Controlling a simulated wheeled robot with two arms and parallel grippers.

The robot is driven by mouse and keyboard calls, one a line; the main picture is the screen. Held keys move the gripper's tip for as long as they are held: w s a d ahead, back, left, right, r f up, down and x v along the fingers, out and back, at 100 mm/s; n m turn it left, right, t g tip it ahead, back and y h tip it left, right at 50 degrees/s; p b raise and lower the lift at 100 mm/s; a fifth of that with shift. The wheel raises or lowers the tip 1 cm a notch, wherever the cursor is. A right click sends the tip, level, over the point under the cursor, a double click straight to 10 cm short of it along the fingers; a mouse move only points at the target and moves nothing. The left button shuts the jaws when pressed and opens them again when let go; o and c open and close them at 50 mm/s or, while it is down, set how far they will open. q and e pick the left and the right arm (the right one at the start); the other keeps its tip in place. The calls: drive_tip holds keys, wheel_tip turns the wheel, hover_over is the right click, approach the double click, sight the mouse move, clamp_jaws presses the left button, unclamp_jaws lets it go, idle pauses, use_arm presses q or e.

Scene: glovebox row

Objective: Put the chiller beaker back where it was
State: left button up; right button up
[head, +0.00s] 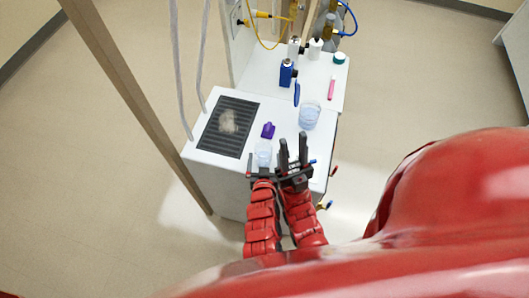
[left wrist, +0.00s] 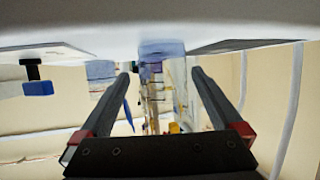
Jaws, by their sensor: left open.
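A small clear beaker (head: 263,154) with pale blue contents stands near the counter's front edge. In the left wrist view a clear beaker (left wrist: 178,78) shows between the fingertips. My left gripper (head: 262,172) is open at its near side; it also shows in the left wrist view (left wrist: 162,70). I cannot tell if the fingers touch it. A larger beaker (head: 309,115) with pale blue liquid stands farther right, apart from the grippers. I cannot tell from looks which is the chiller beaker. My right gripper (head: 293,150) has its fingers apart and looks empty, just right of the small beaker.
A purple object (head: 268,130) lies behind the small beaker. A dark grille (head: 218,140) with a pale patch is at left. A blue bottle (head: 287,72), a blue stick (head: 297,94) and a pink stick (head: 332,88) are behind. A post (head: 130,90) stands at left.

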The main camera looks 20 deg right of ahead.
use_arm(q)
drive_tip(key=p+v, duration=0.6)
drive_tip(key=v, duration=0.4)
drive_tip(key=shift+a+r, duration=0.1)
drive_tip(key=shift+r, duration=0.05)
